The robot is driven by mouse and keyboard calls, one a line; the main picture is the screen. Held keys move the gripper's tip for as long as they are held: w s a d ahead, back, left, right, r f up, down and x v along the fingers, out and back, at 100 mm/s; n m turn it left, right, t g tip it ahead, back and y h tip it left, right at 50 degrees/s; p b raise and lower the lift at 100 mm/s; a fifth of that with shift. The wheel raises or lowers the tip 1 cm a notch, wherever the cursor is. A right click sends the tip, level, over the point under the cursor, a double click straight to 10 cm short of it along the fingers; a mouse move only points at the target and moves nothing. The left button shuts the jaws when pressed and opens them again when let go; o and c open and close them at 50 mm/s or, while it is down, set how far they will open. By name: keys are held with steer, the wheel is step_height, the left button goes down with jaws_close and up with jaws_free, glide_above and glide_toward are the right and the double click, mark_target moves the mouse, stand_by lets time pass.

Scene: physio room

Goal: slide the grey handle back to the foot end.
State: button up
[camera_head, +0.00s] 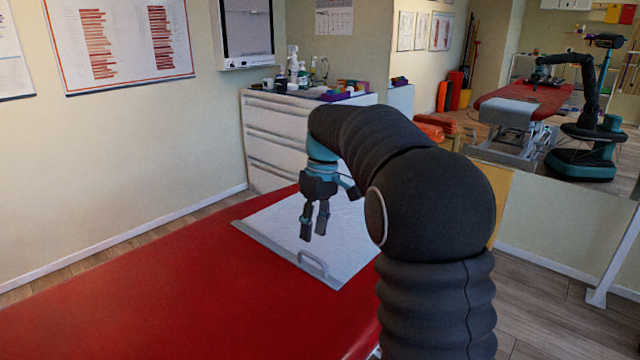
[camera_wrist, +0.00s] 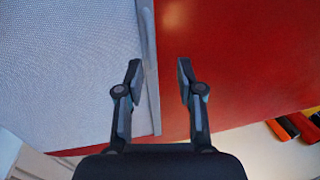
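The grey handle (camera_head: 314,264) is a small loop on the grey bar (camera_head: 275,251) along the near edge of a pale sheet (camera_head: 345,235) on the red treatment table (camera_head: 190,285). My gripper (camera_head: 313,232) hangs above the sheet, beyond the handle in the head view, with fingers pointing down. It is open and empty. In the wrist view my gripper (camera_wrist: 159,65) has its fingers apart, one over the pale sheet (camera_wrist: 70,70) and one over the red table top (camera_wrist: 245,60). The bar (camera_wrist: 150,80) shows between them; I cannot make out the handle there.
A white drawer cabinet (camera_head: 275,140) with bottles stands against the wall behind the table. A mirror (camera_head: 540,100) at the right reflects the table and my arm. Orange and dark rolls (camera_wrist: 290,128) lie beyond the table edge. The red table top in front is bare.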

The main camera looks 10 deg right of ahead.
step_height(320, 180, up, 10)
steer(key=w+d, duration=0.1)
steer(key=shift+d+f, duration=0.15)
steer(key=shift+d, duration=0.15)
stand_by(0.9)
stand_by(0.4)
